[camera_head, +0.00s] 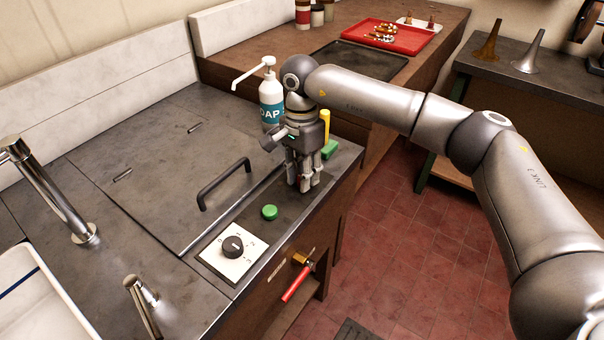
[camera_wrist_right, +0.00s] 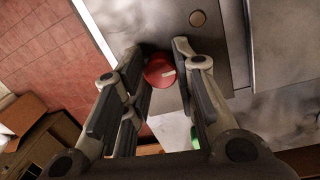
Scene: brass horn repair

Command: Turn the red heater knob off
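The red heater knob (camera_wrist_right: 159,71) shows in the right wrist view, round with a white pointer mark. It lies between the fingers of my right gripper (camera_wrist_right: 157,52), closer to the one on the left. The fingers are spread, with a gap on the right side; I cannot tell whether the left one touches it. In the head view, my right gripper (camera_head: 305,186) points down at the counter's front strip, and its fingers hide the knob. My left gripper is not in view.
On the same strip are a green button (camera_head: 269,212) and a black dial (camera_head: 232,246) on a white plate. A black handle (camera_head: 224,185) rises from the lid. A red-handled valve (camera_head: 297,283) sticks out in front.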

